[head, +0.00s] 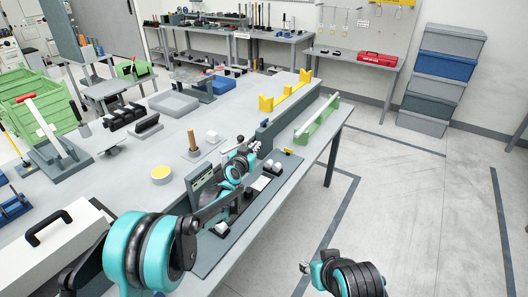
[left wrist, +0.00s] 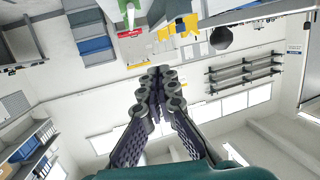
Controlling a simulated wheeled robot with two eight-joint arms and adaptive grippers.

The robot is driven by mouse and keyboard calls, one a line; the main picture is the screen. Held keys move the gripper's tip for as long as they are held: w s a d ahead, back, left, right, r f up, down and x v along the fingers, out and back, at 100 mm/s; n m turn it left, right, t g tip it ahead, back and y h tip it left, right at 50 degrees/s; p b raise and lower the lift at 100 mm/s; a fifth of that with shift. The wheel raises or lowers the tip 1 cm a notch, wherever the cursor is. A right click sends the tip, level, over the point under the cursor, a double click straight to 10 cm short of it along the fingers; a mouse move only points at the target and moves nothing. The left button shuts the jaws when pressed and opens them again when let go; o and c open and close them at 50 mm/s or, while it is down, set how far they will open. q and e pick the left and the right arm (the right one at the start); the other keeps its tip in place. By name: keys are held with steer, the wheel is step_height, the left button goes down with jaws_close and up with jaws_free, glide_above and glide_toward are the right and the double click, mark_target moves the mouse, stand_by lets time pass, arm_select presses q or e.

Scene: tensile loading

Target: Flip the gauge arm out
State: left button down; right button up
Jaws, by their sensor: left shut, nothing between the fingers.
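My left gripper (head: 254,146) is over the dark station strip along the right side of the workbench, and its arm covers part of that station. In the left wrist view the fingers (left wrist: 158,88) are shut together with nothing between them. The station has an upright grey panel (head: 200,183) with a pale label, and small white and black parts (head: 261,182) on its dark base (head: 222,250). I cannot make out the gauge arm; it may be hidden behind my wrist.
A wooden-handled tool (head: 192,142) and a yellow-topped round tin (head: 161,174) are left of the station. Open floor (head: 420,200) is to the right.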

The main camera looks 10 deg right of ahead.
arm_select(q)
steer(key=s+d, duration=0.1)
steer(key=s, duration=0.2)
steer(key=s+d+p, duration=0.1)
steer(key=s, duration=0.1)
steer(key=shift+d+r, duration=0.3)
steer(key=shift+r, duration=0.05)
